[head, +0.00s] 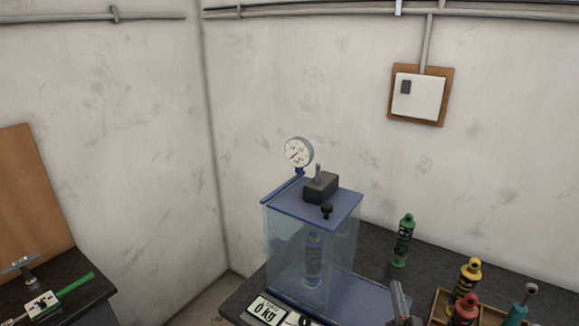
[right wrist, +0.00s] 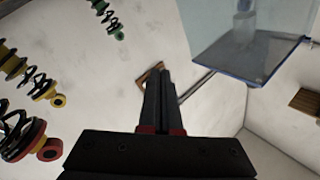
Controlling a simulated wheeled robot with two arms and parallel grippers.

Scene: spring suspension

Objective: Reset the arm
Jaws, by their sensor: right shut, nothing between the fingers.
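My right gripper (head: 399,300) shows at the bottom of the head view, pointing up, just right of the clear test case (head: 283,245). In the right wrist view its dark fingers (right wrist: 163,100) are together with nothing between them. The case has a blue top carrying a black block and a round dial gauge (head: 298,152). A blue spring shock absorber (head: 312,258) stands inside the case. A display reading 0 kg (head: 266,310) sits at its front. My left gripper is not in view.
On the dark table (head: 375,258), a green shock (head: 403,240) stands right of the case. Yellow (head: 468,277), red (head: 465,308) and teal (head: 520,305) shocks stand at the wooden tray (head: 438,308). A second bench with tools (head: 45,302) is at left.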

